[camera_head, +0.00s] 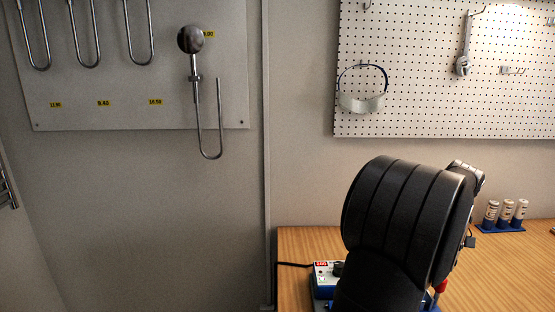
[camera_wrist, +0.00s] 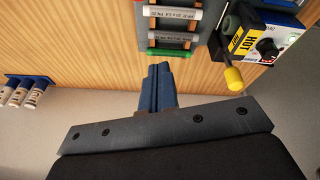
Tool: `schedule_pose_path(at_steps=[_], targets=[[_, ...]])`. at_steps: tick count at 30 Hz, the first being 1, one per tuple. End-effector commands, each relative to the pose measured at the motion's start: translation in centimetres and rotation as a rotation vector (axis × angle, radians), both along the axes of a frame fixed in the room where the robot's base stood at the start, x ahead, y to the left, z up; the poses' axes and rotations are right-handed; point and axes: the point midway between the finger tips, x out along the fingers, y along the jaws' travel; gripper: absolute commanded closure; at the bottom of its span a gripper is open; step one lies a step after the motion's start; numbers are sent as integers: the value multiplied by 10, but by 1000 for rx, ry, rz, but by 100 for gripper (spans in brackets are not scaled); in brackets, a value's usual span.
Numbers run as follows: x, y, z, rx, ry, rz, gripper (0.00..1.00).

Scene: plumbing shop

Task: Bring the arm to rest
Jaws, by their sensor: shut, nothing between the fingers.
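My gripper (camera_wrist: 160,68) shows in the wrist view as two blue fingers closed together, with nothing between them. Its fingertips point toward a rack holding grey labelled pipe pieces (camera_wrist: 174,14) at the top centre; I cannot tell the height gap between them. In the head view my black arm stands folded over the wooden bench (camera_head: 290,240), and it hides the gripper's fingers.
A device marked HOT (camera_wrist: 262,42) and a yellow handle (camera_wrist: 233,78) are right of the fingers. A blue holder with several white cylinders (camera_head: 507,212) stands at the bench's back right. A pegboard (camera_head: 420,60) with a visor (camera_head: 362,95) hangs behind.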

Motion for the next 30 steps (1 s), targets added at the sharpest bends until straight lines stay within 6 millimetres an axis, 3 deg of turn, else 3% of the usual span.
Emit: schedule_pose_path(at_steps=[14, 19, 28, 30], targets=[[37, 19, 7, 121, -101, -299, 100], [42, 19, -5, 121, -101, -299, 100], [42, 19, -7, 121, -101, -298, 100], [42, 19, -7, 120, -100, -298, 88]])
